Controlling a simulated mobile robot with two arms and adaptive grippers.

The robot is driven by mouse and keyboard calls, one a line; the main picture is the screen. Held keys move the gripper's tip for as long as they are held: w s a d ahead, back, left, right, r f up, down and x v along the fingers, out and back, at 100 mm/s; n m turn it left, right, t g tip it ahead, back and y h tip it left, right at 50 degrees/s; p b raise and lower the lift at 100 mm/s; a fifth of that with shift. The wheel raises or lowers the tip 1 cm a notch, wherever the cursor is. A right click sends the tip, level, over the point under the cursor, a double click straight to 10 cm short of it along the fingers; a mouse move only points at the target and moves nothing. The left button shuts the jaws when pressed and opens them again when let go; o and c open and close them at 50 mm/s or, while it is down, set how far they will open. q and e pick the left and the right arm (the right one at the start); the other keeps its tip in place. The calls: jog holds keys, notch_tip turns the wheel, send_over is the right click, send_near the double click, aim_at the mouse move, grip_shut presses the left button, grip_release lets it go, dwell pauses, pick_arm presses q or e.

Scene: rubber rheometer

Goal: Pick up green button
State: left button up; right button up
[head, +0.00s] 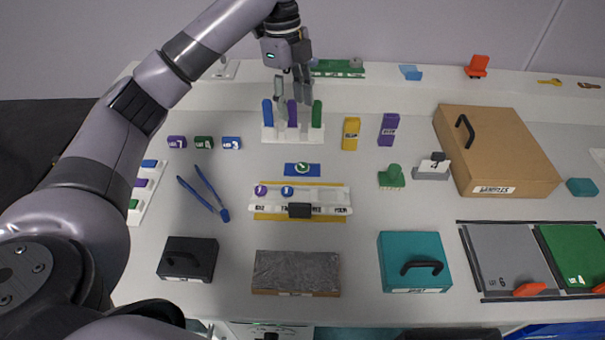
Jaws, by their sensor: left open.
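A small round green button (302,167) with a white mark lies on a blue plate (314,171) near the middle of the table. A purple button (261,190) and a blue button (287,191) sit on the white rail (328,198) just in front of it. My left gripper (293,99) is open and points down, with its fingers close to the tops of the blue, purple and green upright pieces in a white rack (292,134). It is behind the green button and apart from it. Whether its fingers touch the purple piece I cannot tell. My right gripper is not in view.
A green knobbed block (391,177), a yellow block (350,134) and a purple block (388,130) stand to the right. A cardboard box (511,154) is farther right.

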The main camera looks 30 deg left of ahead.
aim_at(302, 166)
pick_arm(q)
jog(key=f, duration=0.5)
jog(key=d+f, duration=0.1)
jog(key=f, duration=0.5)
jog(key=d+f+p, duration=0.1)
jog(key=f, duration=0.4)
jog(key=shift+f, duration=0.3)
jog(key=shift+c, duration=0.4)
jog(key=c, duration=0.8)
